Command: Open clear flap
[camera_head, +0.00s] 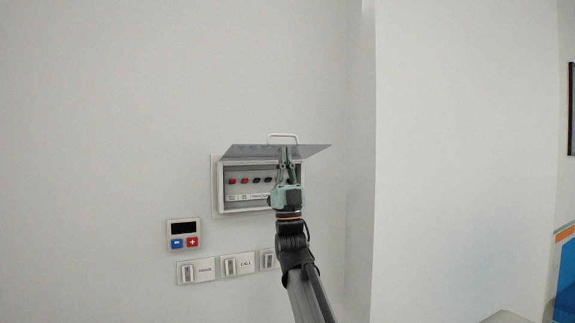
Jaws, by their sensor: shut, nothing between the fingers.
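The clear flap (250,152) is a see-through grey sheet hinged along the top of a white wall box. It is swung up and stands out from the wall, roughly level. A white loop handle (283,136) shows at its upper edge. My gripper (285,153) is shut and empty, with its fingertips at the flap. Whether the fingers touch the flap cannot be told. The open front of the box (222,192) shows a row of red and dark knobs (244,181) above a white label strip. My gripper hides the right part of the box.
A small keypad (183,234) with a dark display and blue and red buttons is on the wall at lower left. Labelled switches (238,264) sit below the box, the right one partly behind my arm. A wall corner stands to the right.

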